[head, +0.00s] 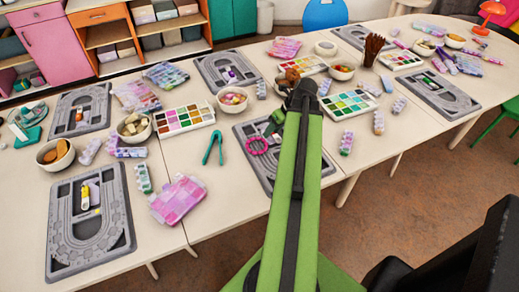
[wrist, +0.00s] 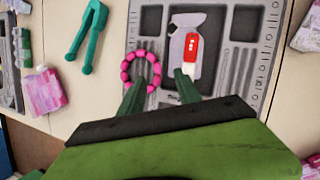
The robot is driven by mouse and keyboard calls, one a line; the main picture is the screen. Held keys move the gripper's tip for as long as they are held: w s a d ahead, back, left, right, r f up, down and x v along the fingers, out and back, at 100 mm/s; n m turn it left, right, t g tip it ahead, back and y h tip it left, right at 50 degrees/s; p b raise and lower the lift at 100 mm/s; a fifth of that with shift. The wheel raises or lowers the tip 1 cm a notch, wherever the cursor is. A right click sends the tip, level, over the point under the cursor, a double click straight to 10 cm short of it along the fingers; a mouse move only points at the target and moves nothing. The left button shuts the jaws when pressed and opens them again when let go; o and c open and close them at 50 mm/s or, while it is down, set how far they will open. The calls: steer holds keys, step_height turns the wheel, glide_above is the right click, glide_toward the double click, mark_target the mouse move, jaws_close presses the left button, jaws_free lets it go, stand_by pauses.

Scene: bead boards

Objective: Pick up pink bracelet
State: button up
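The pink bracelet (head: 265,143) is a small ring of beads at the left side of a grey bead board (head: 243,130). In the wrist view the bracelet (wrist: 153,60) overlaps the tip of my gripper's left finger; I cannot tell whether the finger is inside the ring or only above it. My gripper (wrist: 160,84) is open, its two green fingers apart with no object held between them. In the head view my arm hides much of the board and most of the gripper (head: 272,122).
Teal pliers (wrist: 88,38) lie left of the bracelet. A pink bag (head: 180,198), a bead palette (head: 186,117) and several bowls and boards crowd the table.

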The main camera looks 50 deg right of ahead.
steer(key=b+x, duration=0.4)
steer(key=x, duration=0.1)
steer(key=shift+w+a+f+b, duration=0.1)
steer(key=shift+a+b, duration=0.1)
steer(key=shift+b, duration=0.1)
steer(key=shift+c, duration=0.2)
jaws_close()
